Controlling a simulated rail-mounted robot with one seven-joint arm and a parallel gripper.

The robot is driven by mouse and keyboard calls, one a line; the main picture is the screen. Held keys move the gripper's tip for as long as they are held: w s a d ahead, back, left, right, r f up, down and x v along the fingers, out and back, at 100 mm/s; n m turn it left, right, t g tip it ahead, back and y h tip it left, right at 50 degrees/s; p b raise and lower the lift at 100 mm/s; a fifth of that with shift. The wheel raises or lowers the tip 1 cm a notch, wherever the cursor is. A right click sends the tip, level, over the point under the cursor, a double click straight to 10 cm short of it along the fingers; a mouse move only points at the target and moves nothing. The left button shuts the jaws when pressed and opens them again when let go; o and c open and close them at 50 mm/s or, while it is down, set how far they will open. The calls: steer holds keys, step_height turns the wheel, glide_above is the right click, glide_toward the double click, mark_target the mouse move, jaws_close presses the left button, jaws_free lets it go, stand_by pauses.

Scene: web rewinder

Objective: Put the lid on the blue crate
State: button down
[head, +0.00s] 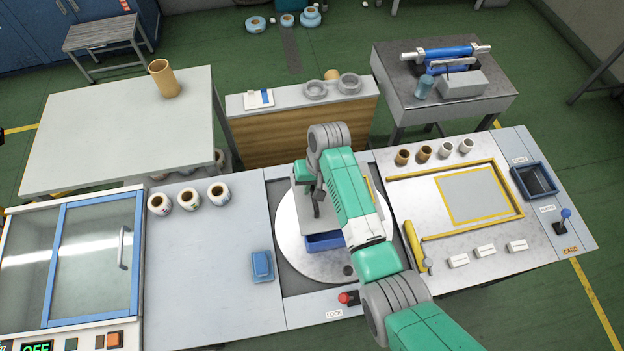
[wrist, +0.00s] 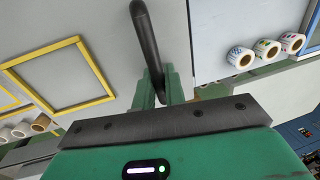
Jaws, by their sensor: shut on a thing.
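The blue crate (head: 324,242) sits on the round turntable (head: 291,245); only its near part shows below a light grey plate, which looks like the lid (head: 301,207). A dark bar handle (head: 317,208) stands on the plate under my arm. My gripper (wrist: 159,86) is shut on this dark handle (wrist: 147,38) in the wrist view. My wrist and arm cover much of the crate and plate in the head view. I cannot tell whether the lid rests on the crate or hangs above it.
A small blue block (head: 262,266) lies left of the turntable, and a red button (head: 348,298) is in front. Several rolls stand on the left panel. A yellow-framed area (head: 472,197) and a dark blue bin (head: 535,180) are on the right.

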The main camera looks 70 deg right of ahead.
steer(key=shift+s+d+r, duration=0.1)
steer(key=shift+s+d, duration=0.1)
steer(key=shift+s, duration=0.25)
steer(key=shift+w+f+b, duration=0.15)
steer(key=shift+f+b, duration=0.25)
step_height(320, 180, down, 8)
steer(key=b, duration=0.7)
steer(key=shift+r, duration=0.25)
steer(key=shift+f+b, duration=0.35)
steer(key=shift+f, duration=0.25)
steer(key=c, duration=1.4)
jaws_free()
steer(key=r, duration=0.2)
steer(key=s+r, duration=0.1)
steer(key=r, duration=0.2)
steer(key=r+p, duration=0.1)
steer(key=r, duration=0.1)
steer(key=shift+s+d+r, duration=0.15)
steer(key=shift+d+r, duration=0.2)
steer(key=shift+d, duration=0.05)
